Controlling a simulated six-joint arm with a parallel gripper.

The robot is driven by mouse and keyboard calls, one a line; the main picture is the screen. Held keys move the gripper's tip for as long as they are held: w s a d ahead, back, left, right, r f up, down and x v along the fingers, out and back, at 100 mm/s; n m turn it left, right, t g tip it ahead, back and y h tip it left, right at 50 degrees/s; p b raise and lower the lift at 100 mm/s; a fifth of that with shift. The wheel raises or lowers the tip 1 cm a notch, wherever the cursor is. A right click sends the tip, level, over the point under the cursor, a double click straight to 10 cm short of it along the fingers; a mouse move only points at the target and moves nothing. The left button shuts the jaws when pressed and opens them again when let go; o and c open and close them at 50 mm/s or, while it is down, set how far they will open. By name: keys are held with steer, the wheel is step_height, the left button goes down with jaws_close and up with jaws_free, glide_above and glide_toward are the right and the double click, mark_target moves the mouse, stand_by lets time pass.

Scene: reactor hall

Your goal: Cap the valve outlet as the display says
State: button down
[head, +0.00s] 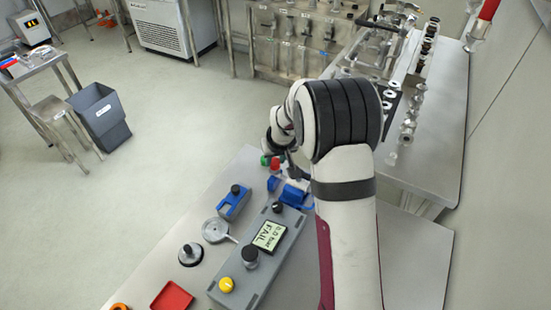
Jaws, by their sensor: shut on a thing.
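The display (269,236) on a grey box reads "0.0 bar FAIL". My gripper (289,161) is over the table's far end, partly hidden behind my own arm. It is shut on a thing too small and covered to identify. Beside and below it are a small green piece (265,160), a small red piece (275,165) and a blue piece (272,184). A blue block (293,194) stands close by, partly behind my arm. I cannot tell which of these is the valve outlet or a cap, or whether my gripper touches them.
The grey box (237,268) has a black knob (250,256) and a yellow button (227,285). A blue holder (234,203), a round metal dish (215,230), a black-knobbed metal piece (190,254) and a red tray (172,297) lie left of it. A fittings bench (440,130) stands at right.

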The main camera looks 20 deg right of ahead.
steer(key=shift+f, duration=0.75)
stand_by(0.7)
jaws_free()
stand_by(0.5)
steer(key=shift+r, duration=3.5)
steer(key=s+a+r+m+g, duration=0.15)
steer(key=s+r, duration=0.25)
steer(key=s, duration=0.4)
steer(key=s+a+r+m+g, duration=0.1)
steer(key=s+a+r, duration=0.2)
steer(key=s, duration=0.4)
steer(key=s+a+m+g+y, duration=0.1)
steer(key=s+a, duration=0.1)
steer(key=s, duration=0.9)
steer(key=s+a+m+g, duration=0.1)
steer(key=s+a+m, duration=0.1)
steer(key=s, duration=0.9)
steer(key=shift+s+y, duration=0.25)
steer(key=shift+y, duration=0.15)
